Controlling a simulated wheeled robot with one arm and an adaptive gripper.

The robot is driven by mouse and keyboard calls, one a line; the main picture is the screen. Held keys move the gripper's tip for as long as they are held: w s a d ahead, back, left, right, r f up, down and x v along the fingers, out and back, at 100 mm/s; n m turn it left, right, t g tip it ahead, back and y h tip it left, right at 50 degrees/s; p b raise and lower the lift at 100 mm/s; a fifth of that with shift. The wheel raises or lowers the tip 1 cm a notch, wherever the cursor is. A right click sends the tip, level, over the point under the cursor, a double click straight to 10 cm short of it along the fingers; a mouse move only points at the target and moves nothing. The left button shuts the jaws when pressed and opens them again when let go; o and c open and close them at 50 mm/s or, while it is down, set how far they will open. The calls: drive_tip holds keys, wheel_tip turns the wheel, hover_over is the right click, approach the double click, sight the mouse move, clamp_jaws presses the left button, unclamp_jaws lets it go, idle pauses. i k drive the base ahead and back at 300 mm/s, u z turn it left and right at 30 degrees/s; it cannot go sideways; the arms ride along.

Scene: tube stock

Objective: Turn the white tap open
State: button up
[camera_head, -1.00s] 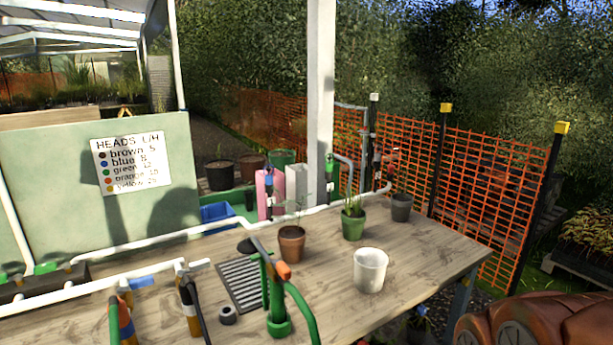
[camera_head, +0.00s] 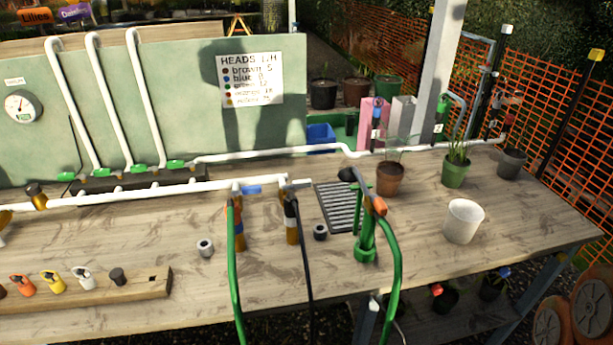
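A white-grey lever handle (camera_head: 297,185) sits at the right end of the white pipe (camera_head: 150,194) that runs above the bench. It is the only pale tap handle I make out on this pipe, and it is small, so its exact angle is hard to tell. A dark fitting and a black hose (camera_head: 305,260) hang just below it. A blue tap handle (camera_head: 250,189) is a little to its left on the same pipe. My gripper is not in view, so whether it is open or shut does not show.
The wooden bench (camera_head: 300,275) has bare room in front of the pipe. A green standpipe (camera_head: 364,240) with a green hose stands right of the pipe end, near a grate (camera_head: 338,208). A white pot (camera_head: 463,221) is further right. A wooden block (camera_head: 70,295) holds several fittings.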

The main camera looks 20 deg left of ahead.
sight(301, 183)
drive_tip(key=k, duration=0.35)
drive_tip(key=u, duration=1)
drive_tip(key=i, duration=0.9)
drive_tip(key=u, duration=0.05)
